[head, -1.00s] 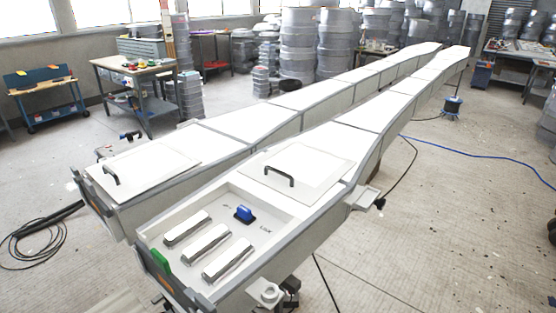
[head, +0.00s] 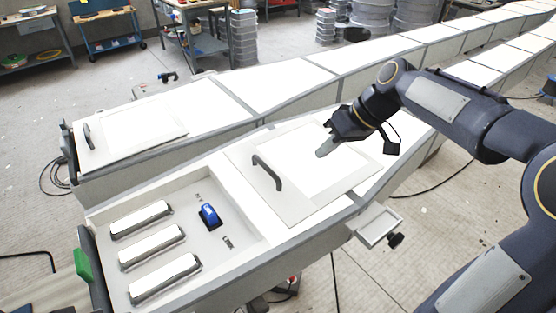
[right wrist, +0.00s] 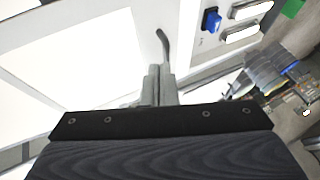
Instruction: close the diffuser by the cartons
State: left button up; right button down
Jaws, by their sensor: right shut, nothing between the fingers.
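The near long light box has a white diffuser panel (head: 305,170) with a dark arched handle (head: 267,172). The panel lies back from the box's end, leaving a bay (head: 235,200) open. In the bay are several white bars (head: 152,248) and a blue switch (head: 210,216). My right gripper (head: 322,154) is shut and empty over the far part of the panel, beyond the handle; touching or apart is unclear. In the right wrist view its closed fingers (right wrist: 159,72) point toward the handle (right wrist: 163,45). I cannot pick out cartons. My left gripper is not in view.
A second light box stands behind, its panel (head: 130,135) with a handle (head: 87,136) covering its end. A small side tray (head: 377,227) sticks out from the near box. A green block (head: 82,265) is at its end. Carts and stacked grey moulds stand behind.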

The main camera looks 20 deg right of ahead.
jog(key=w+d+f+n+y, duration=0.2)
jog(key=w+f, duration=0.3)
jog(key=w, duration=0.5)
jog(key=g+p, duration=0.1)
send_near(278, 173)
jog(key=w+a+f, duration=0.2)
jog(key=w, duration=0.1)
jog(key=shift+f, duration=0.2)
jog(key=a, duration=0.1)
jog(key=a+p, duration=0.1)
jog(key=a, duration=0.1)
jog(key=shift+s, duration=0.35)
jog(key=shift+s+a+p, duration=0.2)
jog(key=shift+a+p, duration=0.15)
jog(key=shift+a, duration=0.2)
jog(key=shift+a, duration=0.1)
